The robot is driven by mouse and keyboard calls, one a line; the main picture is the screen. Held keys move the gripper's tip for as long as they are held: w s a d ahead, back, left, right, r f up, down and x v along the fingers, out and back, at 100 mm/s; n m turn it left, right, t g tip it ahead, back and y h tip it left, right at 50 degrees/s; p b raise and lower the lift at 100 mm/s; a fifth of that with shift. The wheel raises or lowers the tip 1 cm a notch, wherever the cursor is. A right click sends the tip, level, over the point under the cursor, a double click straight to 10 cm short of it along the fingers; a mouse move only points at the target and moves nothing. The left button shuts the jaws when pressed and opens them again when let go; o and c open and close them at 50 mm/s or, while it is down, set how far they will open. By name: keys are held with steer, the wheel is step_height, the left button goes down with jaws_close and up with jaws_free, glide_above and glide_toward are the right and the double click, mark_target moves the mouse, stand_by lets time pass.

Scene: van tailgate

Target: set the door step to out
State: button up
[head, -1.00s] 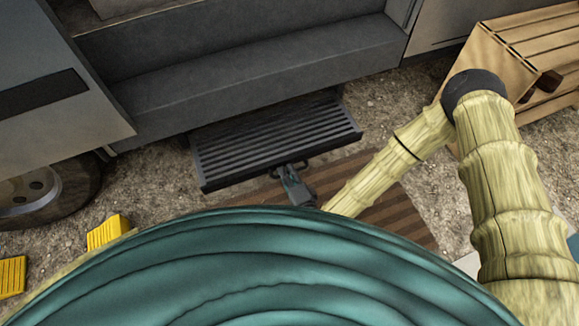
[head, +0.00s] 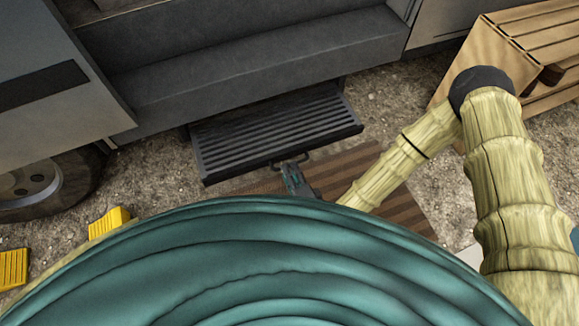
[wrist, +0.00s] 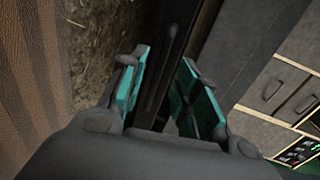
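The door step (head: 275,130) is a black ribbed tread that sticks out below the van's grey door sill in the head view. A small dark handle (head: 308,157) shows at its front edge. My gripper (head: 289,172) is at this front edge, just left of the handle's visible part. In the wrist view my gripper (wrist: 165,88) has its two teal finger pads apart, with a dark bar (wrist: 168,75) running between them. The bar seems to be part of the step's front. I see no clear contact of both pads with it. My own arm hides part of the ground.
A brown striped mat (head: 365,185) lies on the gravel below the step. A wooden crate (head: 490,65) stands at the right. Yellow wheel chocks (head: 108,222) and a wheel (head: 40,185) are at the left. The grey sill (head: 250,60) is above the step.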

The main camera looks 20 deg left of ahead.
steer(key=v, duration=0.8)
steer(key=shift+s+d, duration=0.25)
steer(key=shift+d, duration=0.05)
steer(key=shift+r, duration=0.15)
